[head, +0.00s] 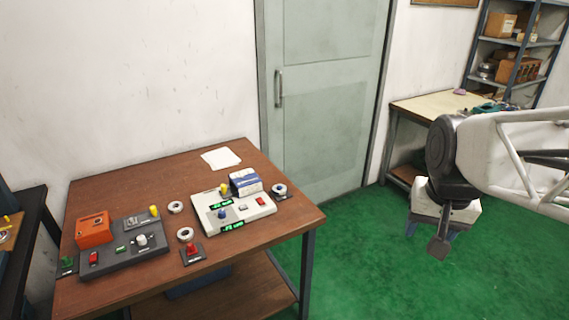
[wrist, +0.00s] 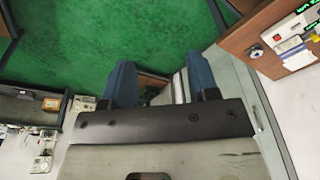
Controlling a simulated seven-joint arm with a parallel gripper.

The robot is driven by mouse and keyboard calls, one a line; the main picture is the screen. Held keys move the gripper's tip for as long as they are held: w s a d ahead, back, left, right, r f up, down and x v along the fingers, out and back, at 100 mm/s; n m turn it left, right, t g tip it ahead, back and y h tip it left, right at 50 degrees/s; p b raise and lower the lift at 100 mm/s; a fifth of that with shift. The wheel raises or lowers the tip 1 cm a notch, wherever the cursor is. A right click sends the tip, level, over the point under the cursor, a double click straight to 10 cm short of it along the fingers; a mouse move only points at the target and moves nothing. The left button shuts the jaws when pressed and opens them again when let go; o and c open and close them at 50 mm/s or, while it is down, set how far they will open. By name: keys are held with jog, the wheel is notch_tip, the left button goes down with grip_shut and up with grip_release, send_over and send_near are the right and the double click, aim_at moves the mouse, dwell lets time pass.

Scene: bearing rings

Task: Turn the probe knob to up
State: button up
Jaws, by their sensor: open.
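Two control boxes stand on the brown table. The dark grey box (head: 123,250) at the left carries a silver-white knob (head: 141,240), a red switch and a small green display. The pale box (head: 245,210) at the right carries a blue knob (head: 222,214), green displays and a red switch. I cannot read the labels, so I cannot tell which knob is the probe knob. My gripper (head: 433,232) hangs over the green floor, right of the table and apart from both boxes. In the wrist view my gripper (wrist: 161,82) has its blue fingers apart with nothing between them.
White bearing rings (head: 185,234) lie between the boxes. An orange block (head: 93,229) sits by the dark box, and a blue-white box (head: 245,182) by the pale one. A red control (head: 193,249) stands at the front. Paper (head: 221,158) lies behind. Floor (head: 355,265) is clear.

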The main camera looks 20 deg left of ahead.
jog(key=w+a, duration=1.1)
jog(key=w, duration=0.2)
jog(key=m+g, duration=0.2)
send_over(221, 211)
jog(key=shift+h, duration=0.3)
notch_tip(221, 211, down, 24)
jog(key=shift+f, duration=0.25)
jog(key=shift+d+f, duration=0.1)
jog(key=shift+f, duration=3.8)
jog(key=shift+c, duration=0.4)
